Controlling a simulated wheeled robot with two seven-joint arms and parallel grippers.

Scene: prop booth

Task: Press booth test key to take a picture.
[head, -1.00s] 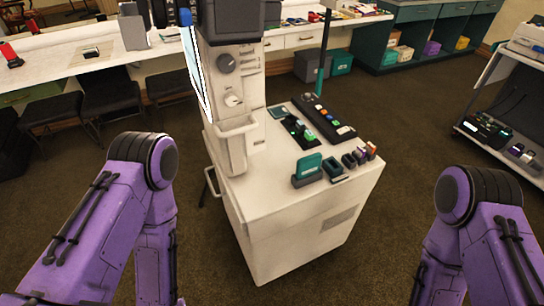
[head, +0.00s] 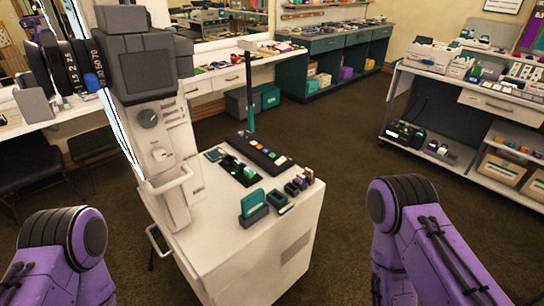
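The booth machine (head: 150,120) stands on a white cabinet (head: 245,262) in the middle of the head view. A dark key strip (head: 262,153) with several coloured buttons lies on the cabinet top, beside a smaller dark panel (head: 233,167) with green parts. I cannot tell which key is the test key. Both my purple arms show at the lower left and lower right, apart from the cabinet. Neither gripper is in view.
A teal block in a dark holder (head: 254,207) and several small stamp-like items (head: 299,183) sit at the cabinet's front edge. A thin post (head: 250,95) rises behind the key strip. A shelf unit (head: 470,105) stands at right. Brown floor is clear between them.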

